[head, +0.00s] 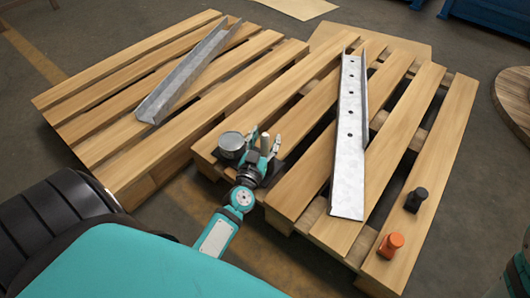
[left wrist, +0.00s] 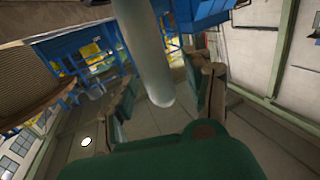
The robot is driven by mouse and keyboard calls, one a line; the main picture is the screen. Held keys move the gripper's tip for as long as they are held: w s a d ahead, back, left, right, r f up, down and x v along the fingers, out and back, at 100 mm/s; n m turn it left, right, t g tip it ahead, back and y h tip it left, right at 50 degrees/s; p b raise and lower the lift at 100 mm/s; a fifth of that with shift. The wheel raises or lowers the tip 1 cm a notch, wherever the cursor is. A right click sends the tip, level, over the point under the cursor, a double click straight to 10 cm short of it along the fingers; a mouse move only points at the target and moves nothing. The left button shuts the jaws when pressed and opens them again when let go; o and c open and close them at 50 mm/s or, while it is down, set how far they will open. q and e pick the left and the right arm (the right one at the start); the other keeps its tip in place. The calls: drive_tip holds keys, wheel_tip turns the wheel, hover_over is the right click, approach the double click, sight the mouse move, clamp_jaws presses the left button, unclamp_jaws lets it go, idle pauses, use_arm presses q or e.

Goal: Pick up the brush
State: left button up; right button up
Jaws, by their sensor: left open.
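My left gripper (head: 265,147) is above the near edge of the right-hand pallet, with its fingers spread open. A pale grey, round-ended rod (head: 265,142) shows between the fingers; it may be the brush handle, but no bristles are visible. In the left wrist view the same rod (left wrist: 148,50) comes down from the top between the open fingers of my left gripper (left wrist: 163,92), with gaps on both sides. The lower part of the rod is hidden by the gripper in the head view. My right gripper is not in view.
A round metal tin (head: 232,144) stands close left of my left gripper. A long metal channel (head: 350,140) lies on the right pallet (head: 300,190); another channel (head: 187,75) lies on the left pallet. An orange bottle (head: 391,245) and a black bottle (head: 416,200) stand at the right.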

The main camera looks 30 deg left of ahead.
use_arm(q)
clamp_jaws()
idle(0.3)
idle(0.4)
